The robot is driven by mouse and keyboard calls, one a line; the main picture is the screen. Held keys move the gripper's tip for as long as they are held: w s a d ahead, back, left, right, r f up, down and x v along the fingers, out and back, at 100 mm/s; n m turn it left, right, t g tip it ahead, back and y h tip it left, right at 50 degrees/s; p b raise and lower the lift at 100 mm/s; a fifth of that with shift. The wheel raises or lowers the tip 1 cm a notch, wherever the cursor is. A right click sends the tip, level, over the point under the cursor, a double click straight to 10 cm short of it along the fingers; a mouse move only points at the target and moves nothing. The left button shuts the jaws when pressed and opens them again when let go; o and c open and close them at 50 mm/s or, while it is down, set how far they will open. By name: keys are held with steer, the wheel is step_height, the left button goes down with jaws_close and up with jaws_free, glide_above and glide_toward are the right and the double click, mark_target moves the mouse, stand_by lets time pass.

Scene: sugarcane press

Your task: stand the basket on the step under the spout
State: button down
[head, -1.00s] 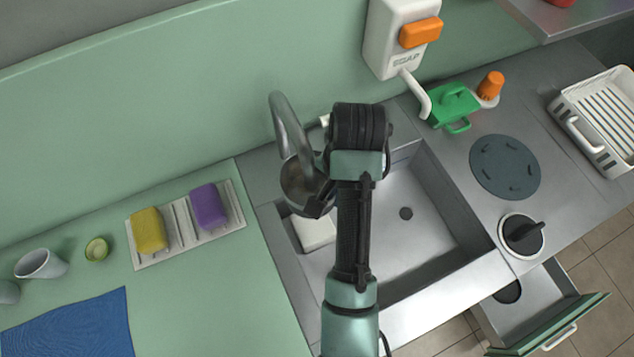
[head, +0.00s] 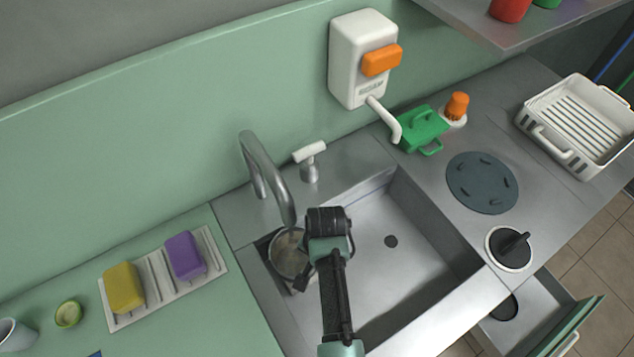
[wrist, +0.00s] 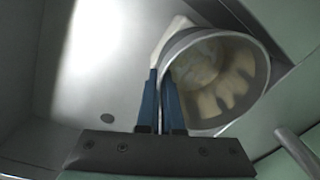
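The basket (head: 288,256) is a round grey metal vessel low in the left rear corner of the sink, below the spout (head: 285,210) of the bent metal tap. It looks roughly upright. In the wrist view the basket (wrist: 228,122) shows its open mouth, with pale wedge-like shapes inside. My gripper (wrist: 161,85) has its blue fingers closed on the near wall, one on each side of the rim. The step, a white block (wrist: 165,38), shows a little beyond the basket. The basket mostly hides the step, so I cannot tell whether they touch.
The sink floor (head: 400,270) is clear to the right, with a drain (head: 391,241). A white tap handle (head: 310,152) stands behind the sink. A soap dispenser (head: 355,60) hangs on the wall. A rack with sponges (head: 150,292) lies left, and an open drawer (head: 530,320) juts out at right.

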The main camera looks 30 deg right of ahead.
steer(key=shift+f, duration=0.15)
steer(key=c, duration=1.1)
jaws_free()
steer(key=shift+s+d+r+p, duration=0.1)
steer(key=shift+s+r+p, duration=0.1)
steer(key=shift+r, duration=1.85)
steer(key=shift+s+d+r+p, duration=0.1)
steer(key=shift+r+p, duration=0.1)
steer(key=shift+r, duration=1.85)
steer(key=shift+s+r+p, duration=0.1)
steer(key=shift+r+p, duration=0.1)
steer(key=shift+r, duration=1.85)
